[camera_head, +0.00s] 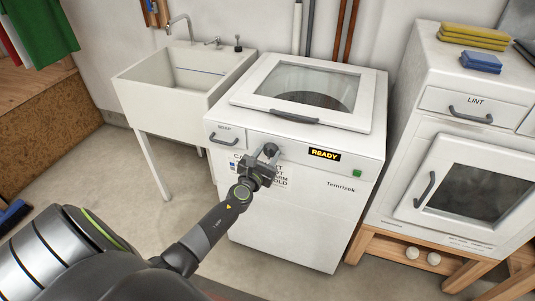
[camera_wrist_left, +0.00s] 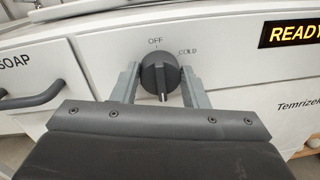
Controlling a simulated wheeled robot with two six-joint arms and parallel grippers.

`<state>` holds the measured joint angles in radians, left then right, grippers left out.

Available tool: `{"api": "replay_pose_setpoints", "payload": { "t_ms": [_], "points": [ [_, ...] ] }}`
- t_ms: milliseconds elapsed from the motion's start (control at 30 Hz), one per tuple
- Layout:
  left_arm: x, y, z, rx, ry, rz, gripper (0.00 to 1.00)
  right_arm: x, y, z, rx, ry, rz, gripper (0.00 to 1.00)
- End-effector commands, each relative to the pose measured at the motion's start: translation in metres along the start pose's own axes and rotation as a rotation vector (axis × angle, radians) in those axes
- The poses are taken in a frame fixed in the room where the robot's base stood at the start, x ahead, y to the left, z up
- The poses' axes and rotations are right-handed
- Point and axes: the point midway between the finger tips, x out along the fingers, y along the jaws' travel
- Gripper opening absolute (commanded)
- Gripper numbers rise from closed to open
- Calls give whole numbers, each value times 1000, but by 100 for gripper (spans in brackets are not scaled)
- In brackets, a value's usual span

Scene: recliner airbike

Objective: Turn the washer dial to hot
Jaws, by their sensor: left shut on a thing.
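The washer (camera_head: 300,200) is a white top-loading machine with a dark round dial (camera_head: 271,149) on its front panel. The dial (camera_wrist_left: 158,73) also shows in the left wrist view, with OFF printed above it and COLD at its upper right. A pale mark shows at the dial's lower end. My left gripper (camera_head: 267,157) is at the dial, with one finger on each side of it, shut on it. The labels lower on the panel are partly hidden by the gripper, and no HOT label can be read. My right gripper is not in view.
A yellow READY display (camera_head: 324,154) and a green button (camera_head: 357,173) are right of the dial. The SOAP drawer handle (camera_head: 223,140) is to its left. A white sink (camera_head: 180,85) stands left, and a dryer (camera_head: 455,150) on a wooden stand is at right.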

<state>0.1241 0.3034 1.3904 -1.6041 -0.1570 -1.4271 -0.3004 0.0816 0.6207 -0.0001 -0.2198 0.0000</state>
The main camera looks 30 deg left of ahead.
Motion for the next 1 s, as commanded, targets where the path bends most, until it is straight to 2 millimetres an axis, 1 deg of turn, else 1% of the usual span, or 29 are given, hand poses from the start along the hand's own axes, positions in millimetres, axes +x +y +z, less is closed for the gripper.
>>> {"api": "replay_pose_setpoints", "payload": {
  "t_ms": [33,267,300,433,467,767,867,967,1000],
  "points": [
    [-1,-1,-3,0,5,-2,17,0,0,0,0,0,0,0],
    [-1,-1,-3,-1,5,-2,17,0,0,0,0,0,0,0],
    [-1,-1,-3,-1,5,-2,43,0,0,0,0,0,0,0],
    [-1,-1,-2,-1,4,-2,60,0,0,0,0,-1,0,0],
    [-1,0,-2,-1,3,-2,62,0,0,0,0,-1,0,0],
    [-2,0,-1,-1,1,-1,62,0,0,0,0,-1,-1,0],
    [-9,0,0,-2,1,-1,62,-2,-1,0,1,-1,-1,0],
    [-23,0,0,-2,2,-1,62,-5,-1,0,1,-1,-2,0],
    [-31,0,0,-1,3,-1,62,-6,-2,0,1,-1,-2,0]
  ]
}}
